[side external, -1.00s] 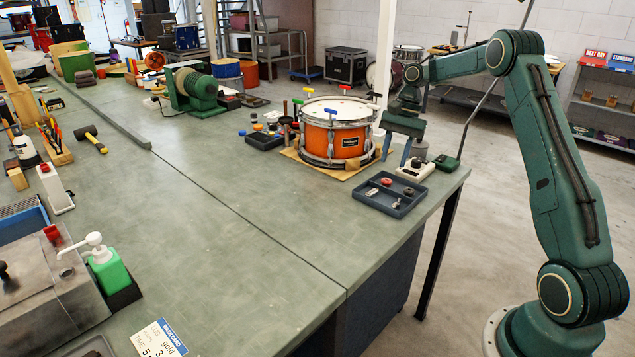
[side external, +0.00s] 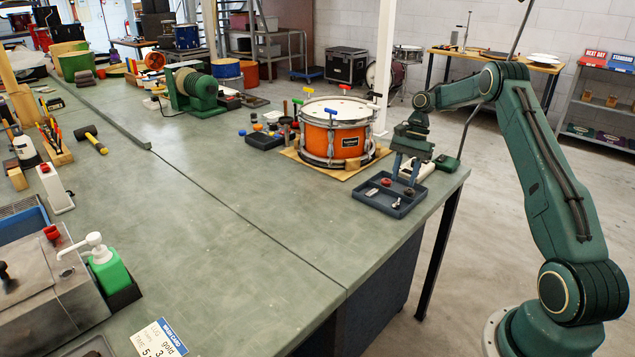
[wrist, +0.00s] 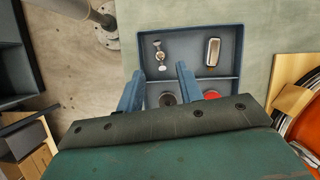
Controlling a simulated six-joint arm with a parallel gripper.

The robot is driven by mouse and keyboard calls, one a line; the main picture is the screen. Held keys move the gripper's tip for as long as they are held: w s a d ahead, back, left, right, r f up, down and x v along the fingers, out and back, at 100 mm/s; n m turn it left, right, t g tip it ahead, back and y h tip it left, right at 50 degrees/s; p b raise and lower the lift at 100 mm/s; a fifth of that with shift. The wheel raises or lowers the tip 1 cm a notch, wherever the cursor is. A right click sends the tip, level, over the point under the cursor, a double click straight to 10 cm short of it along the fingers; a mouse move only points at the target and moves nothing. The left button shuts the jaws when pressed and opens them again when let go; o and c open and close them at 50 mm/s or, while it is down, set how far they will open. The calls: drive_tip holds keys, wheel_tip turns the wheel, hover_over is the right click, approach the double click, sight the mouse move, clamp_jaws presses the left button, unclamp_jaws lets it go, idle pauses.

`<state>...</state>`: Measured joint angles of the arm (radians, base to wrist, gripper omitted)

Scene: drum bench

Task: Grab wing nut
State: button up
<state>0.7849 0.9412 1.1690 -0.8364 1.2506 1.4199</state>
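The tray also holds a silver rectangular piece (wrist: 212,51), a dark round piece (wrist: 167,98) and a red round piece (wrist: 212,94). The orange drum (side external: 338,140) stands on a board close by. A white-topped device (side external: 420,168) stands behind the tray. The bench in front is clear.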

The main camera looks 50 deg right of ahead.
sight(398, 200)
drive_tip(key=shift+a+f, duration=0.1)
drive_tip(key=shift+f, duration=0.15)
drive_tip(key=shift+x, duration=2.85)
clamp_jaws()
